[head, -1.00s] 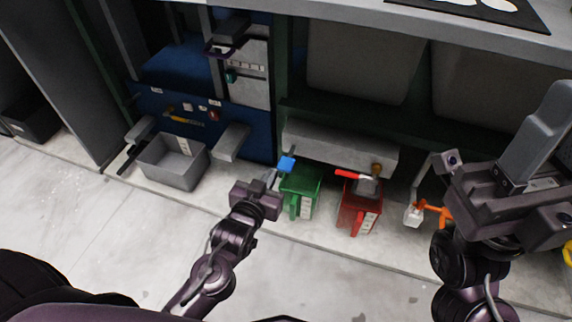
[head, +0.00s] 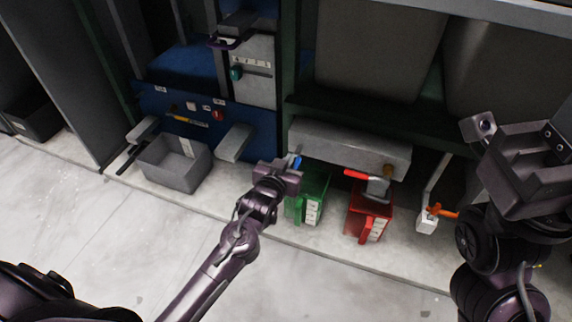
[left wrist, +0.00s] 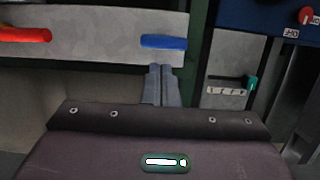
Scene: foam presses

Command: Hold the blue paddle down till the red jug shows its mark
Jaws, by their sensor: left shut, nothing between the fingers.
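The blue paddle (head: 298,161) juts from the front of a pale grey box; in the head view my left gripper (head: 293,160) hides most of it. In the left wrist view the blue paddle (left wrist: 163,42) lies just beyond my shut, empty fingertips (left wrist: 160,69). I cannot tell whether they touch it. The red jug (head: 357,222) stands on the floor below the red paddle (head: 356,174), its pale label strip facing front. Its fill level is too small to read. My right gripper (head: 535,150) is at the right; its fingers do not show clearly.
A green jug (head: 323,187) stands left of the red one, partly behind my left arm. A grey bin (head: 170,168) sits further left. An orange paddle (head: 444,212) and a small white jug (head: 427,222) are at right. The front floor is clear.

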